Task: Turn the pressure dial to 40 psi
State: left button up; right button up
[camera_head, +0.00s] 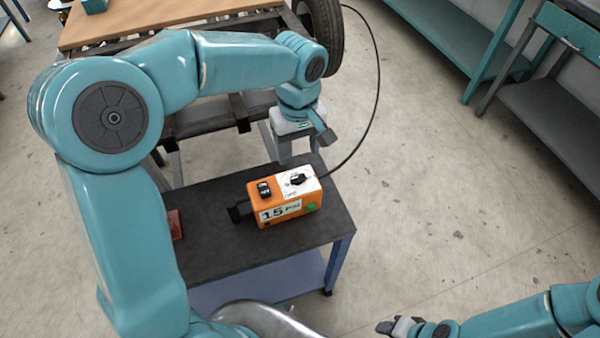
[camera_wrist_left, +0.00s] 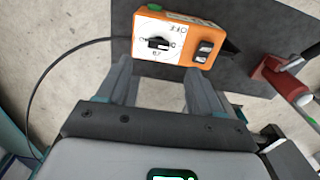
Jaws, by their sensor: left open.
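An orange pressure box (camera_head: 285,212) sits on a dark table; its front label reads 15 PSI. On top is a black dial knob (camera_head: 298,179) on a white plate, with a black rocker switch (camera_head: 264,190) beside it. The wrist view also shows the knob (camera_wrist_left: 157,43) and the switch (camera_wrist_left: 203,52), the box being upside down there. My left gripper (camera_head: 299,153) is open and empty, above and behind the box, with its fingers pointing toward the dial and apart from it. My right gripper (camera_head: 400,326) is at the bottom edge; its jaws are unclear.
The small dark table (camera_head: 230,255) has a blue lower shelf. A black hose (camera_head: 372,110) runs from the box up to a tyre (camera_head: 322,35). A red object (camera_head: 175,225) lies at the table's left, partly hidden by my left arm. Open floor lies to the right.

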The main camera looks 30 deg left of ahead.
aim_at(299, 178)
pick_arm(q)
notch_tip(299, 178, down, 10)
jog(key=shift+r+b, duration=0.1)
jog(key=shift+b, duration=0.2)
jog(key=c, duration=1.1)
jog(key=shift+o, duration=0.2)
